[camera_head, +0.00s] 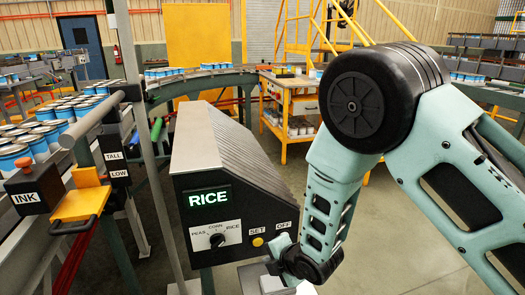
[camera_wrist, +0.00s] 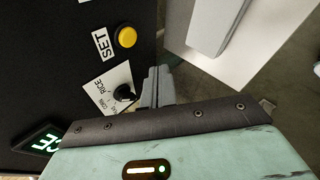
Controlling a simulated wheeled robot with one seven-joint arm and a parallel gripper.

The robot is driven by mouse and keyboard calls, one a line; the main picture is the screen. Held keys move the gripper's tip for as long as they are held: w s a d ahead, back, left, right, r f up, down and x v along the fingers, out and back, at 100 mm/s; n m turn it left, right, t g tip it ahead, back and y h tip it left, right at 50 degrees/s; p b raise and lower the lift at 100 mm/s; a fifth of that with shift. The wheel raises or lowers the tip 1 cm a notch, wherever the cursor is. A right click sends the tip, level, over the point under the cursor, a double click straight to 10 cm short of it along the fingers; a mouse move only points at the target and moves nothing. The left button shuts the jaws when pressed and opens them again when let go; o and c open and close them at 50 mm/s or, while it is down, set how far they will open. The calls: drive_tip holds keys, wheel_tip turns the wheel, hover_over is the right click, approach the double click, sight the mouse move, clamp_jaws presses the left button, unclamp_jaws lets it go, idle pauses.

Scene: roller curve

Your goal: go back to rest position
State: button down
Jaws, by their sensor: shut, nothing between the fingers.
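My gripper (camera_head: 283,243) is low in the head view, at the right end of the black front of a control box (camera_head: 190,185). In the wrist view its grey fingers (camera_wrist: 157,85) are together with nothing between them. They look close to the dial knob (camera_wrist: 124,94), but I cannot tell whether they touch it. The dial (camera_head: 217,240) is marked PEAS, CORN and RICE, and the green display (camera_head: 208,198) reads RICE. A yellow button (camera_head: 257,242) is below the SET label; it also shows in the wrist view (camera_wrist: 127,37).
A curved roller conveyor (camera_head: 200,75) with blue-banded cans runs behind the box. An INK box (camera_head: 35,190) and more cans (camera_head: 50,130) stand at the left. A yellow cart (camera_head: 285,105) stands behind. Open floor (camera_head: 410,250) lies at the right, beneath my arm.

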drive_tip(key=s+d+r+m+g+h, duration=0.1)
drive_tip(key=s+d+r+m, duration=0.3)
drive_tip(key=s, duration=0.5)
drive_tip(key=s+d+r+m+g+h, duration=0.2)
drive_tip(key=s+d+r+m+g, duration=0.1)
drive_tip(key=s+r+m, duration=0.5)
drive_tip(key=s+d+r+m+g+h, duration=0.1)
drive_tip(key=s+d+r+m+g, duration=0.2)
drive_tip(key=s+r, duration=0.6)
drive_tip(key=s+d+m, duration=0.2)
drive_tip(key=shift+d+r+m+h, duration=0.15)
drive_tip(key=shift+r+m+h, duration=0.2)
drive_tip(key=shift+m+h, duration=0.05)
drive_tip(key=shift+w, duration=0.1)
